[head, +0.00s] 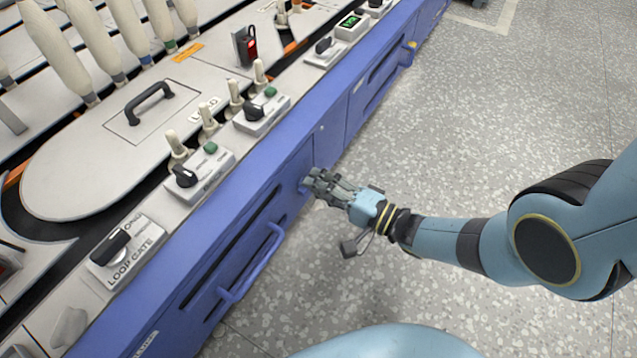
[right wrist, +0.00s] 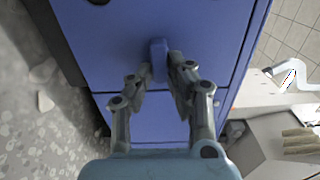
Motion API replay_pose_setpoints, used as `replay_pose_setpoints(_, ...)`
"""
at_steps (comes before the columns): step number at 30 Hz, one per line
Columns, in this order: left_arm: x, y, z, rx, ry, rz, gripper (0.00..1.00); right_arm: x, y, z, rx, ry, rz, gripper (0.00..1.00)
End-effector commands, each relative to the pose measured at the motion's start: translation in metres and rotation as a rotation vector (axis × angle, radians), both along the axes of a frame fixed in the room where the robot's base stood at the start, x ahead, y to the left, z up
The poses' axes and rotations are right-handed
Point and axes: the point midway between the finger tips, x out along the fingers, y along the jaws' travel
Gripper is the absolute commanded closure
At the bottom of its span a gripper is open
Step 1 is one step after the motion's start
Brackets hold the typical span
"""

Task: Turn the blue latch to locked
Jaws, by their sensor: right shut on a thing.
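The blue latch (right wrist: 157,52) is a small upright tab on the blue cabinet front in the right wrist view. My right gripper (right wrist: 160,75) is shut on it, with one finger on each side. In the head view my right gripper (head: 314,180) meets the cabinet front (head: 325,148) and hides most of the latch. I cannot read any locked mark near it. My left gripper is not in view.
A blue bar handle (head: 258,262) sticks out of the cabinet front, left of and below my right gripper. Grey boxes with black knobs, such as the loop gate switch (head: 125,250), line the top edge. The speckled floor (head: 480,110) to the right is clear.

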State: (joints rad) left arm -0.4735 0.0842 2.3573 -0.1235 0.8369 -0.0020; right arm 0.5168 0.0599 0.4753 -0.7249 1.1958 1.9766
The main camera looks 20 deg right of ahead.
Motion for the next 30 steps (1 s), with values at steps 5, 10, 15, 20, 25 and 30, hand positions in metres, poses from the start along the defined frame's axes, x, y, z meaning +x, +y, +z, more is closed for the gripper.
replay_pose_setpoints(5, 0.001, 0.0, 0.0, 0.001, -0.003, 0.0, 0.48, -0.001, -0.001, -0.002, -0.002, 0.005, -0.002, 1.0)
replay_pose_setpoints(10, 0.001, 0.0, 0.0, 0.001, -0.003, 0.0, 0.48, -0.001, -0.001, -0.001, -0.002, 0.004, -0.002, 0.7)
replay_pose_setpoints(15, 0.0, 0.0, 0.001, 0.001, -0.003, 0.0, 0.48, 0.0, 0.0, -0.001, -0.002, 0.002, -0.001, 0.62)
replay_pose_setpoints(20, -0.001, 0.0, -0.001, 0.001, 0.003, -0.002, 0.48, -0.001, -0.001, -0.001, -0.001, 0.002, -0.001, 0.62)
replay_pose_setpoints(25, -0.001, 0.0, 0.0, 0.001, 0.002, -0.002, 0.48, -0.015, -0.012, -0.001, -0.003, 0.002, -0.001, 0.62)
replay_pose_setpoints(30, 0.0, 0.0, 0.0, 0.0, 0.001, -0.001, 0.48, -0.046, -0.035, -0.002, -0.004, 0.005, -0.001, 0.62)
